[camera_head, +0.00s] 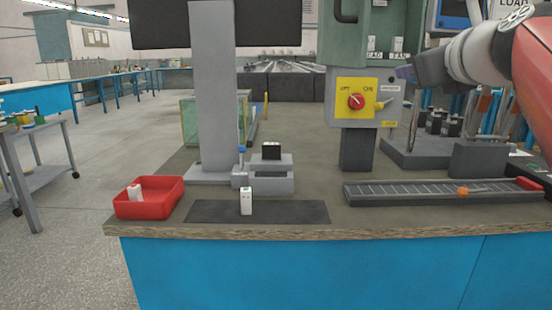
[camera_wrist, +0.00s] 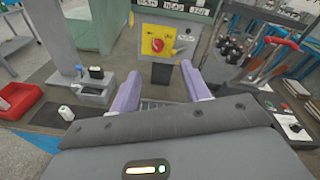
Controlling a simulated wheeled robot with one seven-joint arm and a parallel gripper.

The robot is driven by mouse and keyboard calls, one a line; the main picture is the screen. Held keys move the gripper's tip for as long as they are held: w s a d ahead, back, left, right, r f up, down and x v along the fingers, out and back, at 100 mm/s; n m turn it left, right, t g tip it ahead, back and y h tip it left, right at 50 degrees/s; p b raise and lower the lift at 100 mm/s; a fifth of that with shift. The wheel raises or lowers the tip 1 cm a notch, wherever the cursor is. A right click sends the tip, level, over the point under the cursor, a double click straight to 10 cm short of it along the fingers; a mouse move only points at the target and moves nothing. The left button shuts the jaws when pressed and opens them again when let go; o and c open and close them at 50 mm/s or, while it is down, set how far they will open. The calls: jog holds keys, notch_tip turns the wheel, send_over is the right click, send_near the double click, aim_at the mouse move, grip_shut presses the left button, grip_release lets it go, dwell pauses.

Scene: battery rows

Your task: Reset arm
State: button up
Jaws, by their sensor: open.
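My arm (camera_head: 480,55) reaches in from the right of the head view, raised above the bench. My gripper (camera_wrist: 162,82) shows two purple fingers spread apart in the wrist view, with nothing between them. In the head view my gripper (camera_head: 405,72) is small, beside the yellow switch panel (camera_head: 344,90), and its gap is hard to see. A white battery-like piece (camera_head: 246,201) stands upright on the dark mat (camera_head: 290,211). Another white piece (camera_head: 135,193) is in the red bin (camera_head: 165,203). My gripper is well away from both.
A grey column (camera_head: 212,90) and a small grey device (camera_head: 271,180) stand behind the mat. A long dark rail tray (camera_head: 400,194) with an orange piece lies at the right. Several dark cylinders (camera_head: 450,127) stand behind it. The bench's front strip is mostly clear.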

jog(key=s+a+f+n+g, duration=0.3)
jog(key=s+f+n, duration=0.4)
jog(key=f+n, duration=0.3)
jog(key=s+a+f+n+g, duration=0.2)
jog(key=s+f+n+g, duration=0.2)
jog(key=f+n, duration=0.7)
jog(key=s+a+f+n+g, duration=0.3)
jog(key=s+f+n, duration=0.6)
jog(key=f, duration=1)
jog(key=shift+s+a+f+n+g+h+p, duration=0.3)
jog(key=shift+a+n+g+p, duration=0.1)
jog(key=shift+n, duration=0.4)
jog(key=shift+r, duration=0.1)
jog(key=shift+c, duration=0.5)
